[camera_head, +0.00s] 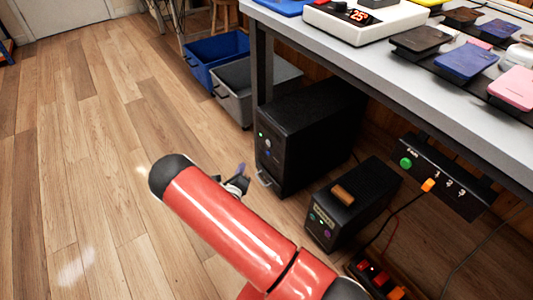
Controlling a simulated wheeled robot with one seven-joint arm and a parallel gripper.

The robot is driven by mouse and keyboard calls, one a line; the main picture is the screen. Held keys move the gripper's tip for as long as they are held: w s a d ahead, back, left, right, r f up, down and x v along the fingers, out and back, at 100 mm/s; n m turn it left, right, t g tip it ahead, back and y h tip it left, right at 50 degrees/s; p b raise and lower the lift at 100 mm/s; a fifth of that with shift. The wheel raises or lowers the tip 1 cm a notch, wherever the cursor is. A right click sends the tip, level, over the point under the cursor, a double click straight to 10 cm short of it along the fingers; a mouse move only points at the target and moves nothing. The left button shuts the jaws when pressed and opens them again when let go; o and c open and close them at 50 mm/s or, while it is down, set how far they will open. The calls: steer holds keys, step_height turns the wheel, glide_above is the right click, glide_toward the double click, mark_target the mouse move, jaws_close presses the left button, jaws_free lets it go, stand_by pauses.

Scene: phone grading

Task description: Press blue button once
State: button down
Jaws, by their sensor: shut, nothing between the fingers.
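A black tower case (310,125) stands on the floor under the table. Its front face has small lights or buttons, and one low on that group looks blue (268,153), though it is very small. My gripper (241,170) is in front of and to the left of this face, partly hidden behind my red arm. Its dark fingers look closed and empty, apart from the case as far as I can tell.
A smaller black box (350,205) with several small coloured buttons stands to the right, a brown item (342,194) on top. A panel with a green button (405,162) hangs under the table (400,85). Blue (208,52) and grey (235,93) bins stand behind. Left floor is clear.

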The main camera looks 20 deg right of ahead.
mark_target(268, 153)
steer(key=shift+a+f, duration=0.15)
steer(key=shift+f, duration=0.1)
steer(key=w+d, duration=0.2)
steer(key=d, duration=0.6)
steer(key=shift+w+d, duration=0.2)
steer(key=shift+w, duration=0.15)
steer(key=shift+d, duration=0.1)
stand_by(1.9)
steer(key=shift+w+d, duration=0.15)
steer(key=shift+d, duration=0.15)
steer(key=shift+w+d, duration=0.15)
steer(key=shift+d, duration=0.3)
stand_by(0.6)
steer(key=shift+a, duration=0.15)
steer(key=shift+s+a, duration=0.3)
steer(key=shift+a, duration=0.4)
